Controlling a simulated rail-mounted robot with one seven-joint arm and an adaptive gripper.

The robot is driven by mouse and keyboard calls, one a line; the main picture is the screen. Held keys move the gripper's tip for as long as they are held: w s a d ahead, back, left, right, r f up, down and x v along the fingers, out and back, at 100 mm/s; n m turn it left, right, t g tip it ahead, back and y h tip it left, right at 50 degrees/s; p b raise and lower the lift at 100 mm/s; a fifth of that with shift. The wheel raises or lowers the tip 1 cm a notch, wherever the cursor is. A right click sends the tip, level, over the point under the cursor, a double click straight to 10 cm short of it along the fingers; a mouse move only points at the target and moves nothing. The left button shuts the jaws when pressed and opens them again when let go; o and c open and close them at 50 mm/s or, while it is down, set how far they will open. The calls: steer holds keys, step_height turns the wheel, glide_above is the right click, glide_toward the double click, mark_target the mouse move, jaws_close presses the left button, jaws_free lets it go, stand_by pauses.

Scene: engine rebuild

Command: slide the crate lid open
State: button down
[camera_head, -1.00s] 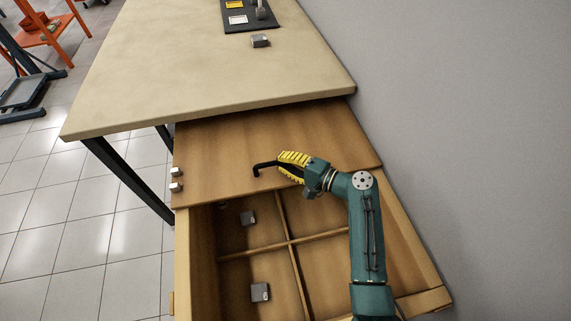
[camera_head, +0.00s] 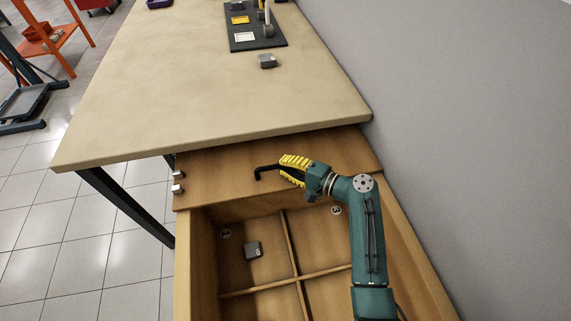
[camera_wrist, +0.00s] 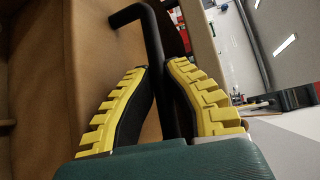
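The wooden crate (camera_head: 184,265) stands below the table end, with its near part uncovered. Its flat brown lid (camera_head: 222,168) covers the far part and runs under the tabletop edge. A black bent handle (camera_head: 264,171) stands on the lid. My gripper (camera_head: 284,170), with yellow-backed fingers, is at this handle. In the wrist view, the black handle bar (camera_wrist: 153,40) passes between the fingers, which are closed around it. Inside the crate, dividers (camera_head: 290,249) form compartments, and a grey block (camera_head: 252,249) lies in the far left one. The crate's near end is out of view.
The beige table (camera_head: 200,90) overhangs the lid's far end. A grey block (camera_head: 267,61) and a black tray (camera_head: 256,42) with parts sit on it. A grey wall (camera_head: 450,130) runs close on the right. Tiled floor (camera_head: 90,265) is free on the left.

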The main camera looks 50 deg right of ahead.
steer(key=c, duration=1.3)
jaws_free()
steer(key=shift+a, duration=0.15)
steer(key=shift+s, duration=0.15)
steer(key=v, duration=1.1)
steer(key=shift+s, duration=0.4)
